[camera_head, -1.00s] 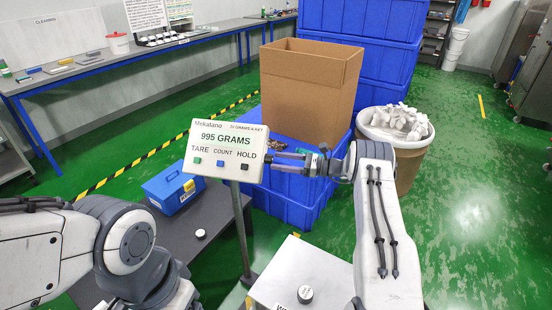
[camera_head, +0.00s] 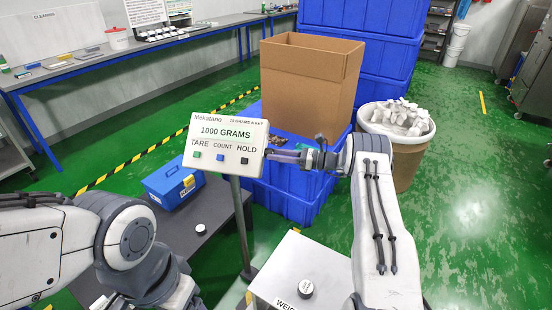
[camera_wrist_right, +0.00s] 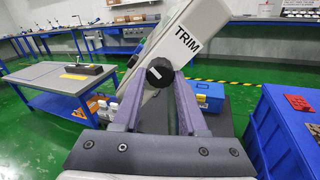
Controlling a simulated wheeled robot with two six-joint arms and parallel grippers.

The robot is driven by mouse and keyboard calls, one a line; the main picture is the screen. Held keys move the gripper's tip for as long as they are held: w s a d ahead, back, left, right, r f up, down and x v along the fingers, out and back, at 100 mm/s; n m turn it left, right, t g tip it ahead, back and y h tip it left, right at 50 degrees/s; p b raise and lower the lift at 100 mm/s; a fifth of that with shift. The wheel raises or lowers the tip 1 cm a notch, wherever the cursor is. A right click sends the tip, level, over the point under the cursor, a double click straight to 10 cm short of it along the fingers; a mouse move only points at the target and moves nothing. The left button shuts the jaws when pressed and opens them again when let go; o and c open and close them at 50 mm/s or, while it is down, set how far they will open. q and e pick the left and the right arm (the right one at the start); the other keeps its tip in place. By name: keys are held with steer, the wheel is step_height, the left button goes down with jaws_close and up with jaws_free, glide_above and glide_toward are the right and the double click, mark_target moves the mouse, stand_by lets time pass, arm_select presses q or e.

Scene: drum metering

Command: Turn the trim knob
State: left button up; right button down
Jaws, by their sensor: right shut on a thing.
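The scale display (camera_head: 226,146) stands on a post and reads 1000 GRAMS, with TARE, COUNT and HOLD keys on its face. The black trim knob (camera_wrist_right: 159,72) is on the display's side under the word TRIM in the right wrist view. My right gripper (camera_wrist_right: 156,82) has its two fingers on either side of the knob and is shut on it. In the head view the right gripper (camera_head: 272,154) is at the display's right edge, and the knob is hidden there. My left arm is at the lower left; its fingertips are not in view.
A cardboard box (camera_head: 310,80) sits on a blue crate (camera_head: 284,205) behind the display. A bin (camera_head: 398,150) of white parts stands to the right. A blue toolbox (camera_head: 174,185) is on the dark table at left. A steel scale platform (camera_head: 318,270) is in front.

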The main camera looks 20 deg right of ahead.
steer(key=shift+m, duration=0.5)
steer(key=shift+c, duration=2.3)
jaws_free()
steer(key=b+v, duration=0.2)
steer(key=v, duration=0.8)
steer(key=shift+s+d+b, duration=0.2)
steer(key=shift+b, duration=0.15)
